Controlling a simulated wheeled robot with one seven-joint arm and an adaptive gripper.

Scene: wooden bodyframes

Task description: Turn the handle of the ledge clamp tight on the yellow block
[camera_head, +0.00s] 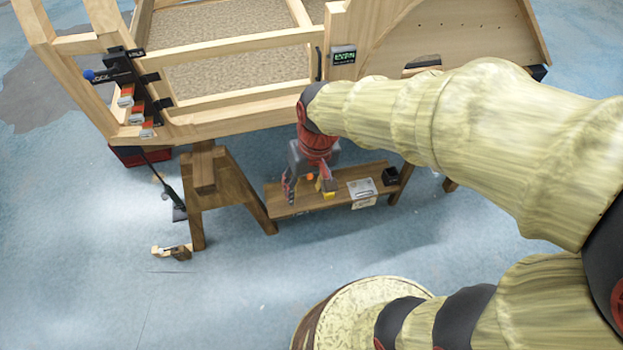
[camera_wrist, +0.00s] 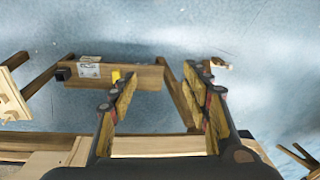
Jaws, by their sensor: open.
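The yellow block (camera_head: 328,195) sits on the low wooden ledge (camera_head: 290,207) under the frame. It also shows in the wrist view (camera_wrist: 116,75), partly hidden by the left finger. A small orange spot (camera_head: 310,176) shows between my fingers in the head view; I cannot tell whether it is the ledge clamp's handle. The clamp itself is not clearly seen. My gripper (camera_head: 307,188) points down above the ledge, its fingers spread and empty. In the wrist view my gripper (camera_wrist: 160,82) has a wide gap between its fingers, with the block off toward the left fingertip.
A white labelled item (camera_head: 362,189) and a small black box (camera_head: 390,176) stand right of the block. A wooden trestle (camera_head: 205,185) stands left of the ledge. The large wooden frame (camera_head: 230,120) lies overhead. A wooden tool (camera_head: 172,252) lies on the open floor.

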